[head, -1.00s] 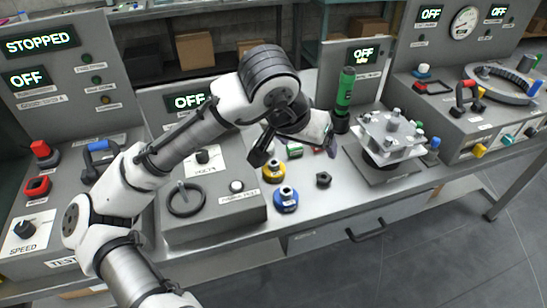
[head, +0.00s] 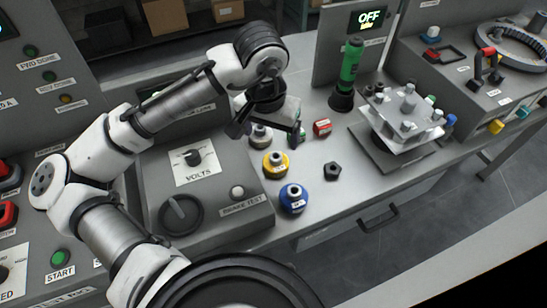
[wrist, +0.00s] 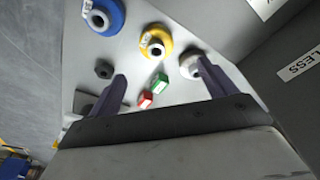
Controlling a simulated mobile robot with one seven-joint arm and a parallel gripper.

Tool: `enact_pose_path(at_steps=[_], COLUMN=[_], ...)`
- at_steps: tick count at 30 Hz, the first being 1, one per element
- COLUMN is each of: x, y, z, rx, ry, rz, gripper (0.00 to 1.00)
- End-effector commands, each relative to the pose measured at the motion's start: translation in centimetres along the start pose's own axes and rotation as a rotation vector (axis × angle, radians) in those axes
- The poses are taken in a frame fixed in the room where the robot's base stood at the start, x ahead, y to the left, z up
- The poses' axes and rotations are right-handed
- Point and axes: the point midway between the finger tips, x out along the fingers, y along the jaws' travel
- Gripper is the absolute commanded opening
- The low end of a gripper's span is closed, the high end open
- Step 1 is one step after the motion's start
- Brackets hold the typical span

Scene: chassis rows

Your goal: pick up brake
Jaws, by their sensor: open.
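No part carries a readable "brake" name, so I cannot tell which one is the brake. On the bench stand a blue round part (head: 293,199), a yellow round part (head: 275,165) and a grey-white round part (head: 261,137), each with a metal hub. They also show in the wrist view: blue (wrist: 103,15), yellow (wrist: 155,42), grey-white (wrist: 189,65). A red block (head: 322,127) and a green block (wrist: 160,83) lie close by, as does a dark nut (head: 332,171). My gripper (head: 266,134) is open and empty above the grey-white part and blocks, fingers pointing down.
A grey console with a VOLTS dial (head: 193,157) stands left of the parts. A green flashlight-like cylinder (head: 350,66) stands behind. A clear-topped fixture (head: 402,118) is to the right. The bench front around the dark nut is mostly free.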

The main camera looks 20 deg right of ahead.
Motion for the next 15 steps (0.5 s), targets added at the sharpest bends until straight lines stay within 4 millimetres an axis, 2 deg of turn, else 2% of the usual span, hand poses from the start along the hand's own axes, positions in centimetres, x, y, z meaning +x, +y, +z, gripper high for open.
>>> enact_pose_path(at_steps=[3,6,15], x=[2.4,4.0,6.2], y=[0.0,0.0,0.2], z=[0.1,0.0,0.0], rx=[-0.001,-0.001,0.0], ry=[-0.002,-0.001,-0.001], rz=[0.002,0.001,0.0], gripper=[0.83,0.83,0.83])
